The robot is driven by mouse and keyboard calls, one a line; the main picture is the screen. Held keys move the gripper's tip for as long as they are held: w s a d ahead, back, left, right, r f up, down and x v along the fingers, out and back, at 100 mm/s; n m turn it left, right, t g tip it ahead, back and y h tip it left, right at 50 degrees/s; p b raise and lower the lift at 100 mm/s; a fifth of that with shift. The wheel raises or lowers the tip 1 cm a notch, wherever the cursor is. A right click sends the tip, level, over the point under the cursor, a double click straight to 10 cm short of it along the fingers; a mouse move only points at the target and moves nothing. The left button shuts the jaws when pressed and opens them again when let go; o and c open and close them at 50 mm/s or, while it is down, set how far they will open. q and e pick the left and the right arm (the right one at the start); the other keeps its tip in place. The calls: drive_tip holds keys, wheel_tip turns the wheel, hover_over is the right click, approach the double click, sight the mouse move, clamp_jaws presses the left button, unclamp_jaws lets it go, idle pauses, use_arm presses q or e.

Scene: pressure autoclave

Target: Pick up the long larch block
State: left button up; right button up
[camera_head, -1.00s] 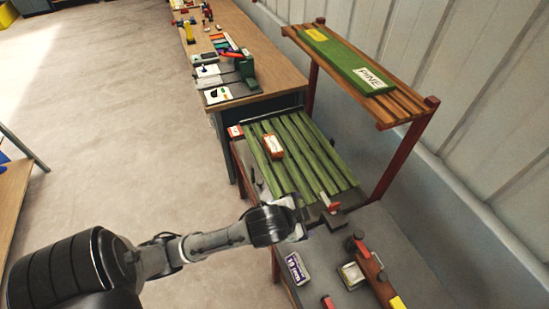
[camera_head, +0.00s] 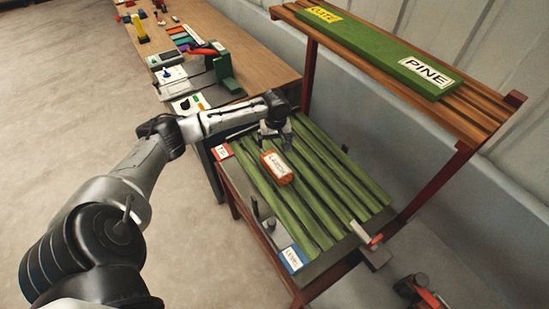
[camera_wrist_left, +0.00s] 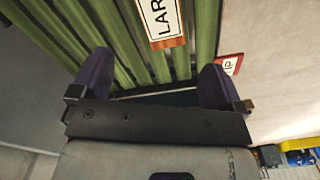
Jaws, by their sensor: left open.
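The larch block (camera_head: 276,169) is orange-brown with a white label and lies on the green slats of the rack. In the left wrist view its label, reading "LAR", and its orange end (camera_wrist_left: 166,40) show at the top edge; the rest is cut off. My left gripper (camera_head: 275,138) is over the far end of the slats, just behind the block and apart from it. In the left wrist view the gripper's two dark fingers (camera_wrist_left: 155,82) are spread with nothing between them, and the block is ahead of the gap. My right gripper is not in view.
The slatted rack (camera_head: 335,184) has a red label at its far left corner and a blue label (camera_head: 293,258) in front. A shelf (camera_head: 480,115) with a green PINE board (camera_head: 405,62) stands to the right. A wooden bench (camera_head: 245,45) with tools is behind.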

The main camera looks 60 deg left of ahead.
sight(276, 164)
use_arm(q)
drive_tip(key=f+n, duration=0.1)
drive_tip(key=f, duration=0.1)
drive_tip(key=d+f+n+b, duration=0.1)
drive_tip(key=f+n, duration=0.1)
drive_tip(key=f, duration=0.1)
drive_tip(key=f+n, duration=0.2)
drive_tip(key=f, duration=0.1)
drive_tip(key=shift+d, duration=0.2)
drive_tip(key=shift+s+f+b, duration=0.1)
drive_tip(key=shift+f+b, duration=0.75)
drive_tip(key=shift+f, duration=2.2)
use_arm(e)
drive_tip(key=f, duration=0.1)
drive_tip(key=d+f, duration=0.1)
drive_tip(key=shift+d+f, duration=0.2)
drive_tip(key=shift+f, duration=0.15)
use_arm(q)
drive_tip(key=shift+a, duration=0.1)
drive_tip(key=shift+c, duration=0.2)
drive_tip(key=c, duration=1.1)
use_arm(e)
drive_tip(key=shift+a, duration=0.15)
use_arm(q)
drive_tip(key=shift+r, duration=0.15)
